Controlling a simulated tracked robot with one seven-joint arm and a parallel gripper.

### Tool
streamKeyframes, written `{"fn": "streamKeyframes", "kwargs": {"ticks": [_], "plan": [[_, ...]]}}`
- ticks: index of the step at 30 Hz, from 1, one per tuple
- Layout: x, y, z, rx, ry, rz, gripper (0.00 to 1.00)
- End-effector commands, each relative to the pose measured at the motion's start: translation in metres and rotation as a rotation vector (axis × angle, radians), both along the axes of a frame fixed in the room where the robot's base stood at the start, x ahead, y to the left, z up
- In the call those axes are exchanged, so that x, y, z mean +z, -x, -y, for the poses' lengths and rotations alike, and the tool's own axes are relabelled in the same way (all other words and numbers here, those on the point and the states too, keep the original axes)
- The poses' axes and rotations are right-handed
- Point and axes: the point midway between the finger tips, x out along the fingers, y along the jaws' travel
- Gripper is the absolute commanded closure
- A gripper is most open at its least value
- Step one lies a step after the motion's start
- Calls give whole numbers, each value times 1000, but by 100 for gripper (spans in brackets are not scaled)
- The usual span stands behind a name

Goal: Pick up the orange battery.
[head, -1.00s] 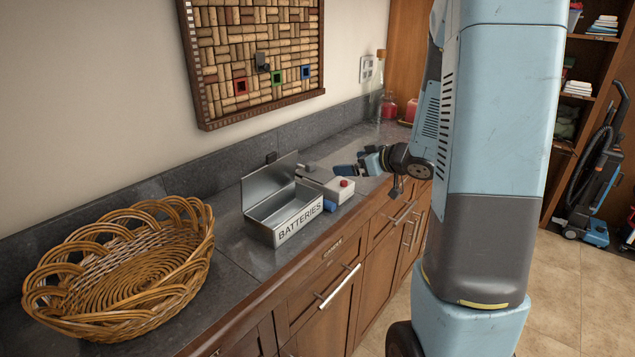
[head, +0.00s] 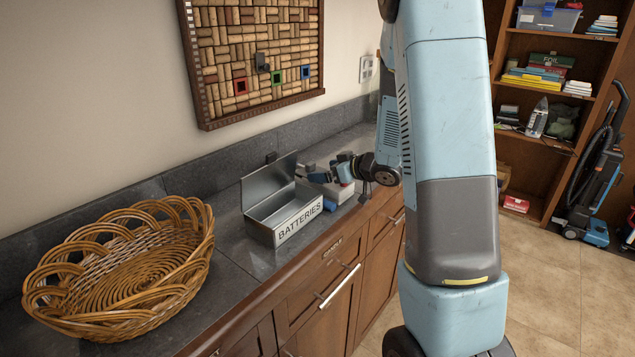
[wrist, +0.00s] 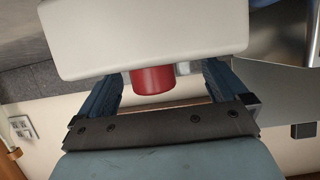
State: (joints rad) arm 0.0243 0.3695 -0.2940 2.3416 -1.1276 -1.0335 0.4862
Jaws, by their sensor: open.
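I cannot see an orange battery in either view. A metal box labelled BATTERIES (head: 299,221) stands on the counter with its lid raised. The part of its inside that shows looks bare. A white device (head: 342,192) with a red button stands just right of the box. My gripper (head: 326,171) is over this device, close to the box's right end. In the wrist view the white device (wrist: 150,35) fills the upper middle, and its red button (wrist: 153,80) shows between my two blue fingers, which are apart with nothing gripped.
A large wicker basket (head: 125,268) stands on the dark counter (head: 235,255) left of the box. A cork board (head: 255,55) hangs on the wall. A vacuum cleaner (head: 592,190) and shelves (head: 545,85) stand at the right. The counter in front of the box is narrow.

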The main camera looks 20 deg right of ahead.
Motion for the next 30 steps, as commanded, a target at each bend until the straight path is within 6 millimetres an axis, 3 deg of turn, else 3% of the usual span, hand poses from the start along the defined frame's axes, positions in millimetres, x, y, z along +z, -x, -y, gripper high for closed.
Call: {"fn": "streamKeyframes", "kwargs": {"ticks": [10,20,30], "plan": [[-12,-30,-26,1,0,0,0],[-14,-35,-29,-1,0,0,0],[-14,-35,-28,-2,0,1,31]]}}
